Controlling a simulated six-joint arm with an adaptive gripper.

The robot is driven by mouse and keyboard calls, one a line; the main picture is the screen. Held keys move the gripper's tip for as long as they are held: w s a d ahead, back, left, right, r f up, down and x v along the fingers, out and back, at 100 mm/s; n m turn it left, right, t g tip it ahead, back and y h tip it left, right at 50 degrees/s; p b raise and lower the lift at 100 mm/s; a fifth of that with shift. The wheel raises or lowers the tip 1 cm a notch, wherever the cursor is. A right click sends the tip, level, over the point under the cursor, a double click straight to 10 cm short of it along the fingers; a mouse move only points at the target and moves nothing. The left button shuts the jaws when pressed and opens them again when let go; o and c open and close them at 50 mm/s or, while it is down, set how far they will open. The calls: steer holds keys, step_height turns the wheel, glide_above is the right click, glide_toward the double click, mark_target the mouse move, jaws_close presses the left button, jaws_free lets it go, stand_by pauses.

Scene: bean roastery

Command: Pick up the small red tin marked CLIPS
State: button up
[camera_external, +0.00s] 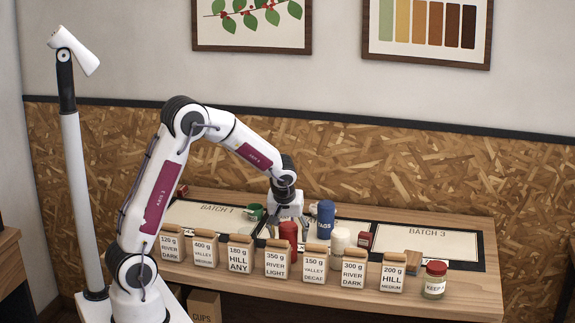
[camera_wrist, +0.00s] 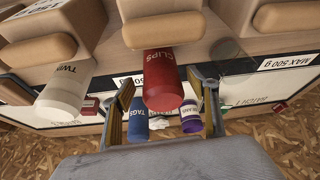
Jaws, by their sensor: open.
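The small red tin marked CLIPS (camera_wrist: 161,82) stands between my gripper's two fingers in the wrist view, and its label is readable near the top of the picture. In the external view the red tin (camera_external: 288,238) stands behind the front row of labelled canisters, which hide its lower part. My gripper (camera_external: 289,222) points down at the tin from behind it. In the wrist view my gripper (camera_wrist: 160,88) is open, with a finger on each side of the tin. A gap shows at the left finger; the right finger looks closer, and I cannot tell whether it touches.
A purple-topped container (camera_wrist: 190,116) is near the right finger. Canisters (camera_external: 240,254) line the front. A green mug (camera_external: 255,211) is behind. The BATCH 3 mat (camera_external: 450,243) has free room.

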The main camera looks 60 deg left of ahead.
mark_target(289, 223)
steer(key=shift+a+f, duration=0.15)
steer(key=shift+f, duration=0.75)
steer(key=shift+a+f, duration=0.1)
steer(key=shift+f, duration=0.8)
steer(key=shift+x, duration=0.85)
steer(key=shift+w, duration=0.1)
steer(key=c, duration=1.5)
steer(key=shift+r, duration=0.15)
steer(key=shift+r, duration=4.95)
